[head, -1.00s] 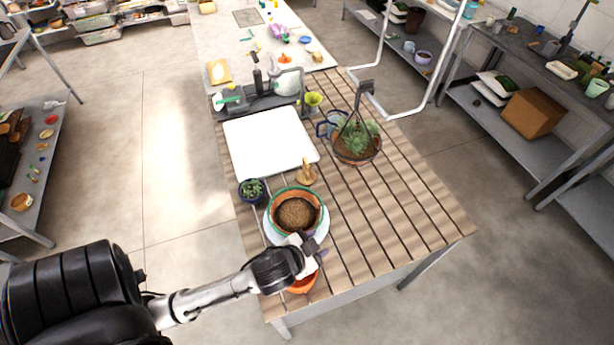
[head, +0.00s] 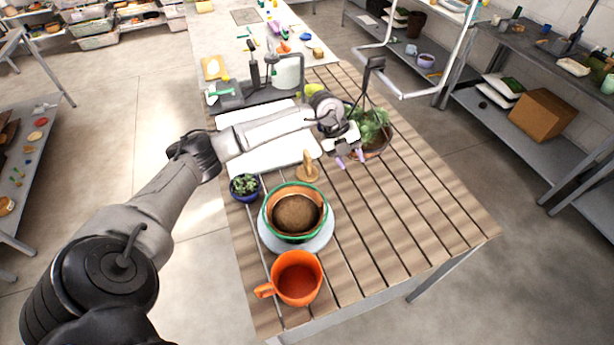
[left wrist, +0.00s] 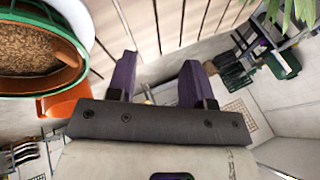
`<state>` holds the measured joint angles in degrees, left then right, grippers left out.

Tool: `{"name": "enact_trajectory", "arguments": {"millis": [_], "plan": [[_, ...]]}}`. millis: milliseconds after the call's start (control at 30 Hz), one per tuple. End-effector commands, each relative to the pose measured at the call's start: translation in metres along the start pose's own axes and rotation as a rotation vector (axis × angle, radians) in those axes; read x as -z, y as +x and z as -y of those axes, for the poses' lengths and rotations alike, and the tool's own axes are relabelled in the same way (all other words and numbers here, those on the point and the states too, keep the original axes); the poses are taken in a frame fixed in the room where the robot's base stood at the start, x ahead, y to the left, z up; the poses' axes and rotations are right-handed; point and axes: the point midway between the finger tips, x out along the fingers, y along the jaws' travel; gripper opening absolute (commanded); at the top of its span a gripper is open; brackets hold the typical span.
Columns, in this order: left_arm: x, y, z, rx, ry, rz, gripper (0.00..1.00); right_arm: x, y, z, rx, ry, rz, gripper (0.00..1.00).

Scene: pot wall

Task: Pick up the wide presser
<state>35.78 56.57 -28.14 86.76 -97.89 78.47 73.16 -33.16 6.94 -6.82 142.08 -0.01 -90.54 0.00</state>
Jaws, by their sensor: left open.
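The wide presser (head: 307,168) appears to be the light wooden piece with a round base and an upright handle. It stands on the slatted table in the head view, between the white board and the soil-filled pot. My left gripper (head: 350,161) is open and empty above the table, to the right of the presser and apart from it. In the left wrist view its purple fingers (left wrist: 157,82) are spread with nothing between them, and I cannot make out the presser there. My right gripper is not in view.
The green-rimmed pot with soil (head: 297,212) stands on a pale saucer. An orange mug (head: 296,278) is near the front edge. A small succulent (head: 244,186) is at the left edge. A hanging planter (head: 375,125) is behind my gripper. The table's right front is clear.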

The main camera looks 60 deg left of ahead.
Motion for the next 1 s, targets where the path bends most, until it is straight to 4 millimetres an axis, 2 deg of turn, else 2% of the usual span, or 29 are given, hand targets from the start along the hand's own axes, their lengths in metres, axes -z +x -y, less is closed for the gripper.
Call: {"name": "enact_trajectory", "arguments": {"millis": [33,133,300,400,533,800,1000], "plan": [[-0.023,-0.014,-0.015,-0.081,-0.049,0.064,0.47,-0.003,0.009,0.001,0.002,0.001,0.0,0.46],[-0.054,-0.043,-0.041,-0.22,-0.149,0.162,0.47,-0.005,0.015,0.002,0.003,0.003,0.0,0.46],[-0.079,-0.08,-0.07,-0.359,-0.275,0.265,0.47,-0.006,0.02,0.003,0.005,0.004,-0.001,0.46],[-0.086,-0.087,-0.08,-0.399,-0.315,0.291,0.47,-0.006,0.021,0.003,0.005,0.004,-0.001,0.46],[-0.092,-0.076,-0.091,-0.416,-0.332,0.301,0.47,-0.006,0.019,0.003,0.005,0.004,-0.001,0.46],[-0.101,-0.037,-0.111,-0.414,-0.33,0.299,0.47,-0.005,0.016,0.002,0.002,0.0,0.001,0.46],[-0.105,-0.022,-0.117,-0.412,-0.328,0.3,0.47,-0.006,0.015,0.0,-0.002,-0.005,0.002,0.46]]}}
